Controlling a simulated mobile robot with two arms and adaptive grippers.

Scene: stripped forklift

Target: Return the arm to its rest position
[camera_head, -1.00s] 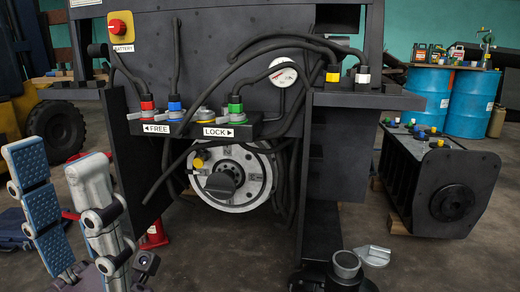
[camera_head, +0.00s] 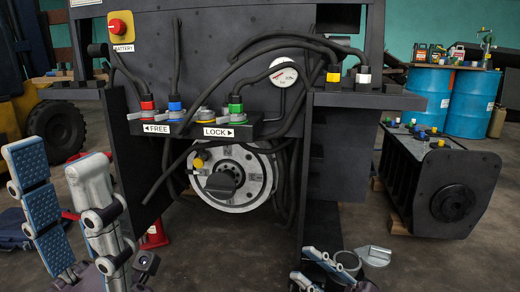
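My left gripper (camera_head: 54,158) stands at the left of the view with its two blue-padded fingers spread apart and pointing up. Nothing is between them. My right gripper (camera_head: 302,263) shows at the bottom, right of centre. Its two blue-padded fingers point left with a gap between them, and I see nothing held. The rest of the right gripper is cut off by the lower edge. The stripped forklift (camera_head: 260,45) fills the middle, with a round hub (camera_head: 242,190) low down. Both grippers appear clear of the hub.
Hoses and coloured fittings run across the forklift above the FREE and LOCK labels (camera_head: 215,132). A black battery box (camera_head: 450,195) and blue drums (camera_head: 470,103) stand further right.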

